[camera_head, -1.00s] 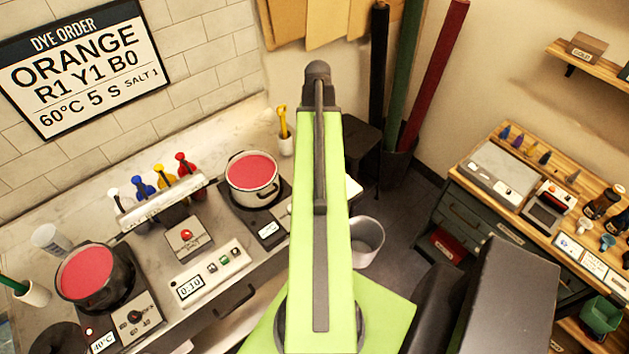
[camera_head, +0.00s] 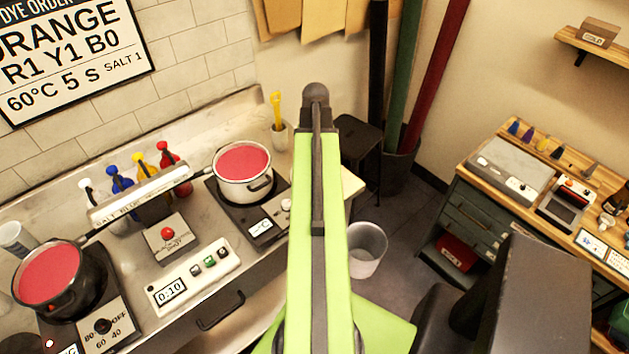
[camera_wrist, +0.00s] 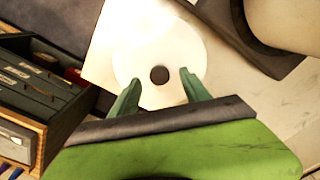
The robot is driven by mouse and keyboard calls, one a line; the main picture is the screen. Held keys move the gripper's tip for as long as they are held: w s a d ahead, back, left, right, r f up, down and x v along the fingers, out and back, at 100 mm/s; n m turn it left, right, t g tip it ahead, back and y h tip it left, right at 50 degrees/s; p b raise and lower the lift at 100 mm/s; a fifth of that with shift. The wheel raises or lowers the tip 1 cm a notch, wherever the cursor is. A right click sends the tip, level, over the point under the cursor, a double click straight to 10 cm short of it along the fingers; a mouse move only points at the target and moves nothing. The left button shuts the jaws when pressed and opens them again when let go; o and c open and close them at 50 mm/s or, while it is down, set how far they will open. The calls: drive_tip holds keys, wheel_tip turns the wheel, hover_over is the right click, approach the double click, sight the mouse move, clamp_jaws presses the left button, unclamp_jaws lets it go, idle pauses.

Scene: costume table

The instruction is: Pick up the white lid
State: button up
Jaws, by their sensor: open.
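The white lid is a round white disc with a dark round knob at its centre. In the wrist view the lid (camera_wrist: 190,48) lies flat on a pale square surface. My gripper (camera_wrist: 160,77) is open, its two green fingers apart on either side of the knob and overlapping the near part of the lid in the picture. I cannot tell the height between fingertips and lid. In the head view my green arm hides the lid and the gripper.
A white pot (camera_head: 243,172) and a black pot (camera_head: 47,277), both with red liquid, stand on hot plates on the left bench. A grey bin (camera_head: 367,250) stands on the floor. A drawer cabinet (camera_head: 480,230) is at the right.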

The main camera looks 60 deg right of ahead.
wheel_tip(320, 180, down, 3)
drive_tip(key=shift+r+b, duration=0.15)
drive_tip(key=shift+b, duration=0.5)
drive_tip(key=shift+r, duration=0.2)
clamp_jaws()
idle(0.6)
